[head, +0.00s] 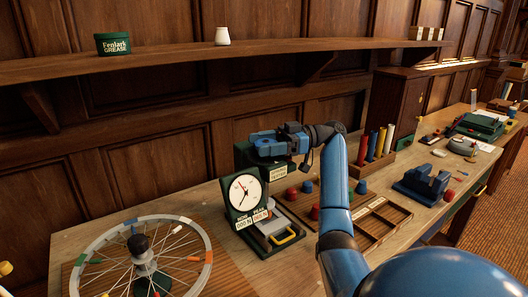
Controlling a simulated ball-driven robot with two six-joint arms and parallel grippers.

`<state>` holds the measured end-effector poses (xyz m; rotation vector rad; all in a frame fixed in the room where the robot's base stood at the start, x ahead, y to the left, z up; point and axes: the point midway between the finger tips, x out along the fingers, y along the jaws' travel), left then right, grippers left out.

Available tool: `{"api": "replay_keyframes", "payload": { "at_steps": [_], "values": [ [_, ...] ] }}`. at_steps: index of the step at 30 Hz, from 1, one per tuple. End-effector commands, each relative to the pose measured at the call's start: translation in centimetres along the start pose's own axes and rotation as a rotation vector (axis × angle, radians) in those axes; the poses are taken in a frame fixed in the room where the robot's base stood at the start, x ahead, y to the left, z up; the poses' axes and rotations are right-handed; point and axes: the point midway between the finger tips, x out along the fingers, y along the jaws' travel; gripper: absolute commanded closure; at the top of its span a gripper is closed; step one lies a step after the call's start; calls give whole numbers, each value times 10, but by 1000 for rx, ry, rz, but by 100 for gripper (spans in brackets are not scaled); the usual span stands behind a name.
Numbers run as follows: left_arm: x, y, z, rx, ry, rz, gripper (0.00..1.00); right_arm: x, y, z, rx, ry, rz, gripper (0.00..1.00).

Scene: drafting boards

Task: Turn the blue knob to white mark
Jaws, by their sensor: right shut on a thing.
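My right gripper (268,145) reaches in from the right on its blue arm (336,185) and points left, in front of a dark green box (240,157). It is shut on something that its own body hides. A blue knob on this box cannot be told apart from the blue gripper, and no white mark shows clearly. A pale label plate (278,172) is below the gripper. A small blue cap (307,187) and a red cap (292,194) stand on the tray below. My left gripper is not in view.
A white dial gauge (245,192) stands just left of and below the gripper. A spoked wheel (195,236) lies at the left front. A compartment tray (385,222) and coloured tubes (381,142) are right of the arm. A wooden shelf (180,62) runs above.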

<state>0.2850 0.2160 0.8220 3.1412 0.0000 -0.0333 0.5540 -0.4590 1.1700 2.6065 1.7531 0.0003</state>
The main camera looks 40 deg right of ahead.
Motion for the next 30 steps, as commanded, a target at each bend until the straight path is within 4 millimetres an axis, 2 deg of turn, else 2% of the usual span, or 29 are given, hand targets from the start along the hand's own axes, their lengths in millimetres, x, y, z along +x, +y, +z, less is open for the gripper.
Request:
{"api": "replay_keyframes", "payload": {
  "at_steps": [1, 9, 25, 26, 29, 30],
  "values": [
    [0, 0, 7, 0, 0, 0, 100, 0, 1, 2, 1, 0, -26, 60],
    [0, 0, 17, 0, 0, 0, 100, 0, 0, 1, 1, 0, -124, 60],
    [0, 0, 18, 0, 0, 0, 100, 0, 0, 0, 2, 0, -145, 60],
    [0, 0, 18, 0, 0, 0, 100, 0, 0, 0, 2, 0, -145, 25],
    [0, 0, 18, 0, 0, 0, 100, 0, 0, 0, 1, 0, -145, 10],
    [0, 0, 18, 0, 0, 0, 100, 0, 0, 0, 1, 0, -145, 9]
  ]
}}
